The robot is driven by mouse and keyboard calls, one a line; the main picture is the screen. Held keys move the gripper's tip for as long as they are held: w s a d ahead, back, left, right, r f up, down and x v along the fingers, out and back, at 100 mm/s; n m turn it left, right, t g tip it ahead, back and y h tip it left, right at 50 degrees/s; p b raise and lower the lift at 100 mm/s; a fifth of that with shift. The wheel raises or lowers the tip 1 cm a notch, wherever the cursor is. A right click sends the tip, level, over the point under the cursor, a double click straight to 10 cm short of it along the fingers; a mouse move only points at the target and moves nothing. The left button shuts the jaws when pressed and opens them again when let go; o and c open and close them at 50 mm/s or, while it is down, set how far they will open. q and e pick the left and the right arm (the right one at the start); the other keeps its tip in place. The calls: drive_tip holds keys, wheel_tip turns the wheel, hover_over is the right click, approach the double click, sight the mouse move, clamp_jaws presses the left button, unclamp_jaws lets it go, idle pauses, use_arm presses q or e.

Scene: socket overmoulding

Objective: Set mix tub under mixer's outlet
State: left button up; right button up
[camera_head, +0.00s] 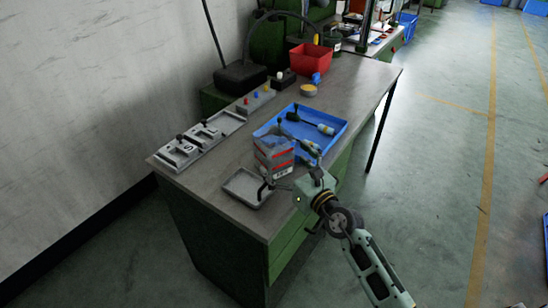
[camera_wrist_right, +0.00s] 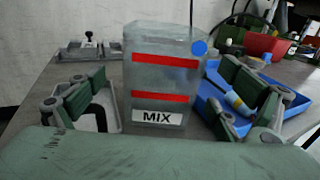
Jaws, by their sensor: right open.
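The mix tub (camera_head: 273,150) is a translucent grey container with two red bands. It stands upright near the table's front edge, and its MIX label faces my right wrist camera (camera_wrist_right: 158,117). My right gripper (camera_head: 288,170) is open, with one finger on each side of the tub; in the wrist view gaps show between the fingers and the tub's sides. I cannot tell whether either finger touches it. The mixer and its outlet cannot be clearly identified; a black base with a curved hose (camera_head: 240,77) stands at the table's back. My left gripper is not in view.
A small grey tray (camera_head: 232,190) lies left of the tub. A blue tray (camera_head: 340,140) with tools lies close on its right. Fixtures (camera_head: 183,151) line the wall side. A red bin (camera_head: 310,65) stands farther back. The table's far right is clear.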

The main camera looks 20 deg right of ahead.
sight(266, 141)
drive_tip(key=x, duration=0.6)
drive_tip(key=shift+d+f, duration=0.15)
drive_tip(key=shift+d, duration=0.05)
drive_tip(key=shift+c, duration=0.4)
drive_tip(key=c, duration=1.3)
drive_tip(key=shift+r, duration=0.2)
